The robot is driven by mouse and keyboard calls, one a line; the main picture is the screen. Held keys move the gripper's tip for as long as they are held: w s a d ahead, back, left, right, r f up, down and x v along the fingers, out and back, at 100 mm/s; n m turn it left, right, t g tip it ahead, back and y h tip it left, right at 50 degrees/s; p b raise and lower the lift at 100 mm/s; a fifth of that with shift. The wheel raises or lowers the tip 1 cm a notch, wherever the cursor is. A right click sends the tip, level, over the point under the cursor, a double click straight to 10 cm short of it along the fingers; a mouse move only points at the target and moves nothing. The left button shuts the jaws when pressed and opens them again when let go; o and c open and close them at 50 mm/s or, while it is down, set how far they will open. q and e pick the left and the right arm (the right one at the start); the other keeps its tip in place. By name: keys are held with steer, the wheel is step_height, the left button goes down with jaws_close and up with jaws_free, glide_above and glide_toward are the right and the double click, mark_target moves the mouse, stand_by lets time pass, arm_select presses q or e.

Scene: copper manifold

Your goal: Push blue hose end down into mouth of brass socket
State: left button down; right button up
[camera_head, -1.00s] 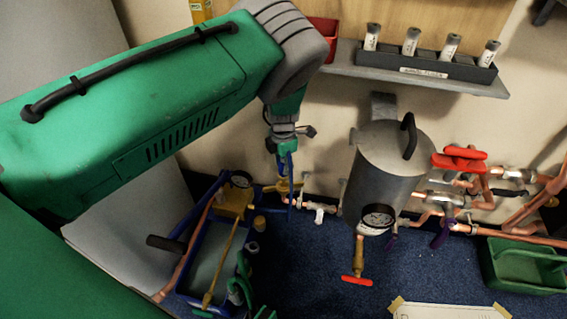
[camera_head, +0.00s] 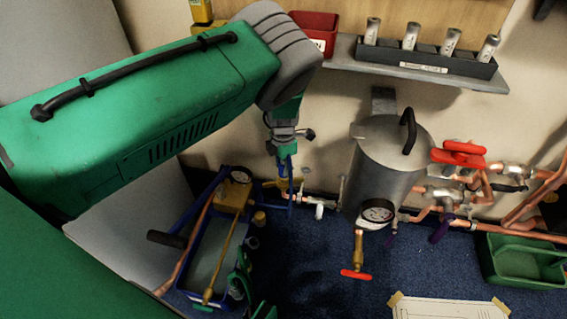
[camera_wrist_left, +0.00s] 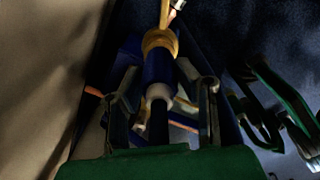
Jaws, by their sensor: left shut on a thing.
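My left gripper (camera_head: 286,163) hangs at the end of the green arm, left of the grey tank. It is shut on the blue hose end (camera_wrist_left: 157,68), which stands between its fingers in the left wrist view. The blue hose (camera_head: 290,196) shows as a thin strip below the gripper in the head view. A brass ring (camera_wrist_left: 159,41), apparently the brass socket, sits at the hose's far end in the wrist view. I cannot tell how deep the hose is in it. In the head view the socket is not clear.
The grey tank (camera_head: 386,165) with a gauge stands right of the gripper. Copper pipes (camera_head: 520,212) run along the wall. A blue tray (camera_head: 184,270) with tools is at the lower left, a green tray (camera_head: 520,262) at the right. Blue carpet is clear in the middle.

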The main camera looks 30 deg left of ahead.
arm_select(q)
steer(key=shift+f, duration=0.9)
stand_by(0.8)
steer(key=c, duration=1.1)
jaws_free()
